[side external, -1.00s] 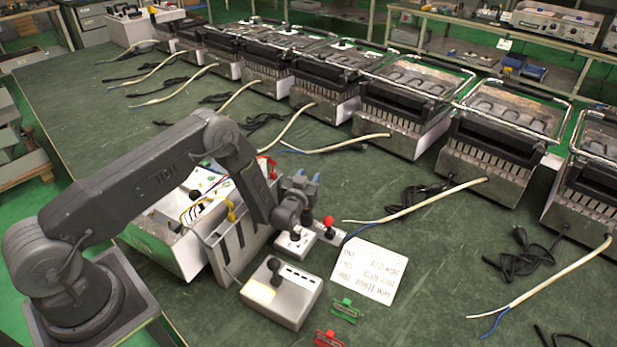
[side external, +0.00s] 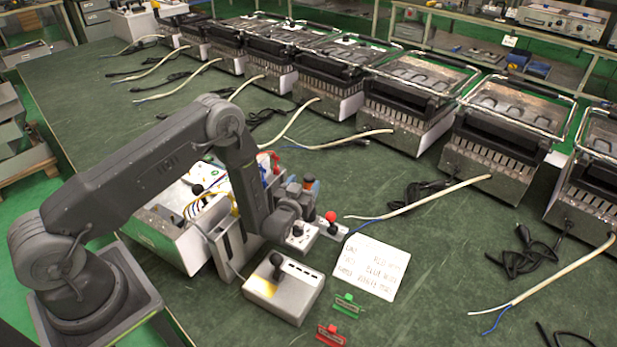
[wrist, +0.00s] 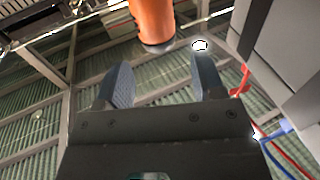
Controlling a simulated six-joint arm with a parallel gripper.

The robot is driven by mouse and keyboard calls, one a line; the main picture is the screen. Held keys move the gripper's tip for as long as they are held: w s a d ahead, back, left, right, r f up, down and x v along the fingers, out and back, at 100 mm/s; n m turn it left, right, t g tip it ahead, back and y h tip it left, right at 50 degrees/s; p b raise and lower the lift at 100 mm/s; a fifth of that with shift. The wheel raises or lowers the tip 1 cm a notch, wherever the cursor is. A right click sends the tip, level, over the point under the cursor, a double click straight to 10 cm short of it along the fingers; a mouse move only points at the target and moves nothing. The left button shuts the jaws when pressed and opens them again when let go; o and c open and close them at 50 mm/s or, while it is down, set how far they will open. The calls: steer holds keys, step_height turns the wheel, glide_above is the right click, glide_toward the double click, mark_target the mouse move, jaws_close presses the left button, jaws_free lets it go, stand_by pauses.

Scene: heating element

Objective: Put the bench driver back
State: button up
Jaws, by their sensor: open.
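An orange cylinder (wrist: 154,20), likely the bench driver's handle, hangs in from the top of the wrist view. It lies beyond my fingertips and between their lines; I cannot tell whether they touch it. My gripper (wrist: 163,75) has its two blue-grey fingers apart. The driver's shaft and tip are not visible. A grey slotted holder (side external: 230,247) stands left of my wrist, partly hidden by my arm.
A control box with a black knob (side external: 284,290) sits in front of the holder. A red-knob switch (side external: 331,217) is close right of my wrist. A written card (side external: 369,267) and green (side external: 348,305) and red (side external: 331,335) clips lie nearby. Grill units (side external: 405,100) line the back.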

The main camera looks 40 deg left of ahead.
step_height(320, 180, up, 13)
steer(key=w+d+g+h, duration=0.2)
steer(key=d+h, duration=0.1)
steer(key=s+d+r+m+g+h, duration=0.25)
steer(key=s+r, duration=0.55)
steer(key=r, duration=0.4)
steer(key=s+r+m+g, duration=0.1)
steer(key=s+r+g, duration=0.2)
steer(key=s, duration=1.1)
steer(key=s+d+r+m+g+h, duration=0.1)
steer(key=s+r+g, duration=0.2)
steer(key=s, duration=1.1)
steer(key=shift+r, duration=0.25)
steer(key=shift+g, duration=0.25)
steer(key=shift+c, duration=0.4)
